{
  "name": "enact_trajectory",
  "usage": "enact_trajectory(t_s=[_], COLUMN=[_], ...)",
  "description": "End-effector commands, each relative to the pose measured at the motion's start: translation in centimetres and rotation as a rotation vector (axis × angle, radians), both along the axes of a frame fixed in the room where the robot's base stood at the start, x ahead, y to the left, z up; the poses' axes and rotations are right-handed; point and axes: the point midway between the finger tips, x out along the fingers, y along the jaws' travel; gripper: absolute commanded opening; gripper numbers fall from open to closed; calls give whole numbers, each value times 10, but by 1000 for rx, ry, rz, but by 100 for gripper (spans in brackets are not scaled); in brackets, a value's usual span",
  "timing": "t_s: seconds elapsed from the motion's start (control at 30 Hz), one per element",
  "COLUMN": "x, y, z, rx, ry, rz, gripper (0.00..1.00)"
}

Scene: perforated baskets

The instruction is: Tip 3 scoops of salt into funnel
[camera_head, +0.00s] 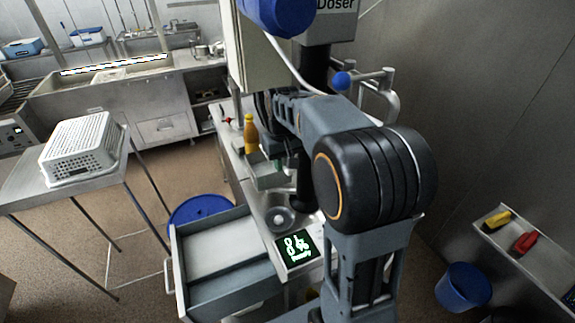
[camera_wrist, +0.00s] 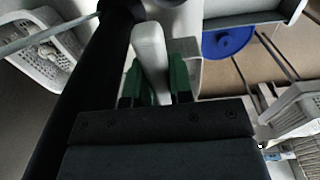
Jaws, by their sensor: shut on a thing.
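My gripper (camera_wrist: 155,82) is shut on a pale grey-white handle (camera_wrist: 150,48), which stands between its green fingers in the wrist view. I take this to be the scoop's handle; its far end runs toward the top edge, and what it carries cannot be seen. In the head view the green fingers of my gripper (camera_head: 277,165) show small beside a metal container (camera_head: 268,181). A round grey metal piece (camera_head: 280,218), possibly the funnel, sits in the counter in front of it. No salt can be made out.
A yellow-orange bottle (camera_head: 251,137) stands on the counter behind. A white perforated basket (camera_head: 80,150) sits on a side table at left. Blue bins (camera_head: 463,287) stand on the floor.

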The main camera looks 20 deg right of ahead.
Motion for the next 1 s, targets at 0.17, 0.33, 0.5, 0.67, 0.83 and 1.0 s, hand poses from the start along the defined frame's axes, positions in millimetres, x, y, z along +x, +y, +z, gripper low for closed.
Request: enact_trajectory(t_s=[0.17,0.33,0.5,0.67,0.83,1.0], x=[17,23,25,26,27,27], y=[0,0,0,0,0,0], z=[-1,11,19,24,25,25], rx=[0,0,0,0,0,0], ry=[16,151,240,285,300,300], rz=[1,0,0,0,0,0], gripper=[0,0,0,0,0,0])
